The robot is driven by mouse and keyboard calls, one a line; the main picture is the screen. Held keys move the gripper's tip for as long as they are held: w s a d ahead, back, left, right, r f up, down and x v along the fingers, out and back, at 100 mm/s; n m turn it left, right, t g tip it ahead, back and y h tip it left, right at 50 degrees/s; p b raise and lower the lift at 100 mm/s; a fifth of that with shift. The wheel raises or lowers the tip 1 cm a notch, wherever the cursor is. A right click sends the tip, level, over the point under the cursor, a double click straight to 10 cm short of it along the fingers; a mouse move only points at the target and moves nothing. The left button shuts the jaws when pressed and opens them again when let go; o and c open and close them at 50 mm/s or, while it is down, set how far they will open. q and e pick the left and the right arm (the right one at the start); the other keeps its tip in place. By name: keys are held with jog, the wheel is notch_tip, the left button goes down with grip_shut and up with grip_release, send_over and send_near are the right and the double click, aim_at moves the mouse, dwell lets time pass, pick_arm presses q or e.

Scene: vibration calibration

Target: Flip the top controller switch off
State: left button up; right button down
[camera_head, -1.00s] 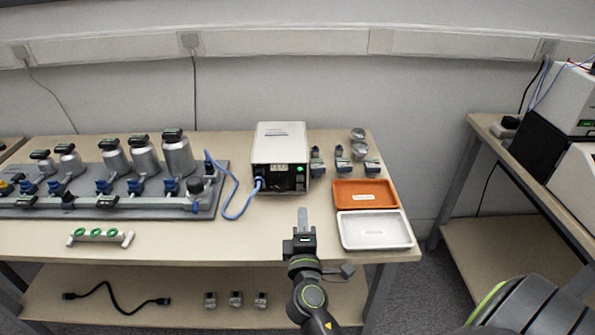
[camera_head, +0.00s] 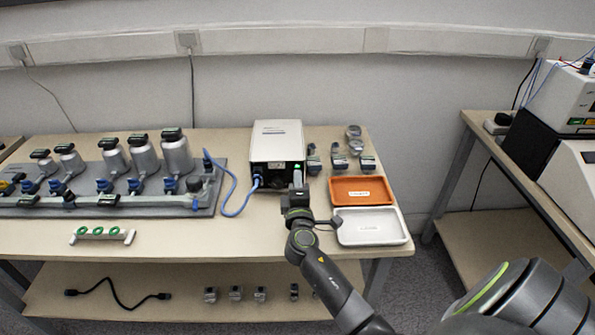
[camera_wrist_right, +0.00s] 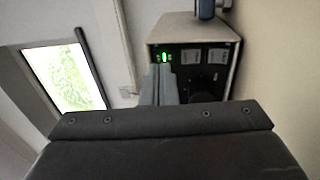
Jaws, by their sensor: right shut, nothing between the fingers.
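The controller (camera_head: 277,140) is a white box with a dark front panel on the bench; a blue cable plugs into its front. In the right wrist view the controller (camera_wrist_right: 193,30) shows a green-lit switch (camera_wrist_right: 165,57) on its dark panel, with grey labels beside it. My right gripper (camera_head: 297,178) is shut and empty, in front of the panel's right side. Its fingertips (camera_wrist_right: 160,72) show just below the green light in the right wrist view; I cannot tell whether they touch the panel. The gripper hides part of the panel. My left gripper is not in view.
An orange tray (camera_head: 335,198) and a white tray (camera_head: 398,239) lie right of my right gripper. Several small clamps stand right of the controller. A manifold plate (camera_head: 140,207) with grey bottles fills the left.

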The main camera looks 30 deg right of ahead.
aim_at(296, 161)
jog(key=shift+x, duration=1.25)
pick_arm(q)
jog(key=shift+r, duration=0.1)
pick_arm(e)
jog(key=shift+w, duration=0.1)
jog(key=shift+w+d, duration=0.15)
jog(key=shift+d, duration=0.05)
jog(key=shift+d+r+p, duration=0.1)
jog(key=shift+r+p, duration=0.65)
jog(key=shift+p, duration=0.2)
jog(key=shift+w+g+y+p, duration=0.1)
jog(key=shift+g+y+p, duration=0.25)
jog(key=shift+p, duration=0.35)
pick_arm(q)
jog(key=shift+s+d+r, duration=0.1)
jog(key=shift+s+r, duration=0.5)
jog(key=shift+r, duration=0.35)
pick_arm(e)
jog(key=shift+w+f, duration=0.1)
jog(key=shift+w, duration=0.1)
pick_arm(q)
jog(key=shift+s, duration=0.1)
pick_arm(e)
jog(key=shift+f, duration=0.1)
